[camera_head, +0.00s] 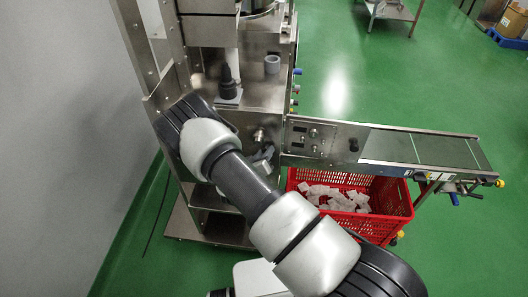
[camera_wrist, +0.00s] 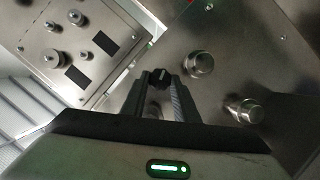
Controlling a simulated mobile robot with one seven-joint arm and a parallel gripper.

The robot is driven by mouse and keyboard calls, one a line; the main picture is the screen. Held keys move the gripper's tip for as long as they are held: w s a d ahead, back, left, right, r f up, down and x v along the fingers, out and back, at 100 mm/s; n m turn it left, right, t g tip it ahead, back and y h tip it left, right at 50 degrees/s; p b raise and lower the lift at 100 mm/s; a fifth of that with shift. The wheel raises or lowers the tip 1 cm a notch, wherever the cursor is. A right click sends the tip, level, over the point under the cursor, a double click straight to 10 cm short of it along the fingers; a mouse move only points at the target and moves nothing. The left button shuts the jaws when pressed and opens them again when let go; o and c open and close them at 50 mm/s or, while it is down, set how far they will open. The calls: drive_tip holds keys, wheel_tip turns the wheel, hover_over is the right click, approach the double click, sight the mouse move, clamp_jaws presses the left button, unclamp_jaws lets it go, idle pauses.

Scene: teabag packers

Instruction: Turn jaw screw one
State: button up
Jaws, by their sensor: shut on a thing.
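In the wrist view, my gripper (camera_wrist: 160,88) points at a steel machine panel. Its two dark fingers are shut on a small black knob (camera_wrist: 161,75), apparently the jaw screw. The lower part of the screw is dim between the fingers, and its number cannot be read. Two round steel knobs (camera_wrist: 199,64) and (camera_wrist: 246,110) stand on the panel to the right, apart from the fingers. In the head view, my gripper (camera_head: 265,157) is at the front of the steel machine (camera_head: 262,97), partly hidden by my arm; the grasp is too small to see there.
A control box (camera_head: 318,138) with small knobs and a conveyor (camera_head: 420,149) extend to the right. Below them is a red crate (camera_head: 385,230) with white teabags in it. A steel upright stands left of my arm.

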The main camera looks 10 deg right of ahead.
drive_tip(key=shift+r+m+y, duration=0.1)
drive_tip(key=shift+m+y, duration=0.3)
drive_tip(key=shift+m, duration=0.2)
drive_tip(key=o, duration=1.1)
drive_tip(key=shift+c, duration=0.2)
drive_tip(key=v, duration=1.7)
drive_tip(key=shift+s, duration=0.25)
drive_tip(key=shift+d+r, duration=0.15)
